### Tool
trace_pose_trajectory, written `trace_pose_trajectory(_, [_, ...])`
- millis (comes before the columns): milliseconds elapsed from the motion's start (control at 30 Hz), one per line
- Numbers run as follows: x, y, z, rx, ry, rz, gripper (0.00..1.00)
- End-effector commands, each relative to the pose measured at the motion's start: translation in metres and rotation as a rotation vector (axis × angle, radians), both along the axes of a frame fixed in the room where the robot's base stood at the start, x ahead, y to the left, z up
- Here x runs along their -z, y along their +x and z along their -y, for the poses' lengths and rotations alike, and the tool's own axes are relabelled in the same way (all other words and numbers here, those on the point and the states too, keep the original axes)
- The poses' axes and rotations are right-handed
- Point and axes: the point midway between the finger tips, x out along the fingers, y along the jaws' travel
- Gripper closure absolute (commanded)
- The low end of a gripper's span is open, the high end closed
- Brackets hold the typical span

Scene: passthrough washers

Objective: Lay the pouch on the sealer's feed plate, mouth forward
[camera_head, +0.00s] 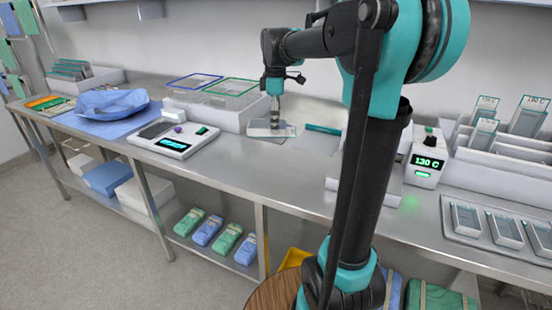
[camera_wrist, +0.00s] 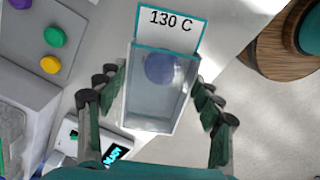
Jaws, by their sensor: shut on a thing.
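My gripper (camera_head: 275,115) points down over the middle of the bench, shut on the clear pouch (camera_head: 261,128). In the wrist view the pouch (camera_wrist: 148,108) lies between the two fingers of my gripper (camera_wrist: 160,84). It has teal edging, a "130 C" label (camera_wrist: 170,22) at its upper end and a bluish round item inside. The sealer (camera_head: 427,162) stands to the right with a lit "130 C" display. My arm hides part of the sealer, and its feed plate cannot be made out clearly.
A white device with a display (camera_head: 174,140) stands left of my gripper. Behind are blue- and green-rimmed trays (camera_head: 240,92). A rack of labelled pouches (camera_head: 487,133) and a tray of pouches (camera_head: 462,238) are at the right. Bare steel bench lies in front.

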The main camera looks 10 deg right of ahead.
Motion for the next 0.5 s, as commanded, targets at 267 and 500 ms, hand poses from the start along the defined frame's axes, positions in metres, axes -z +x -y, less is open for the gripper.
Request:
trace_pose_trajectory(267, [0.067, 0.000, 0.000, 0.000, 0.000, 0.000, 0.60])
trace_pose_trajectory(500, [0.098, 0.000, 0.000, 0.000, 0.000, 0.000, 0.60])
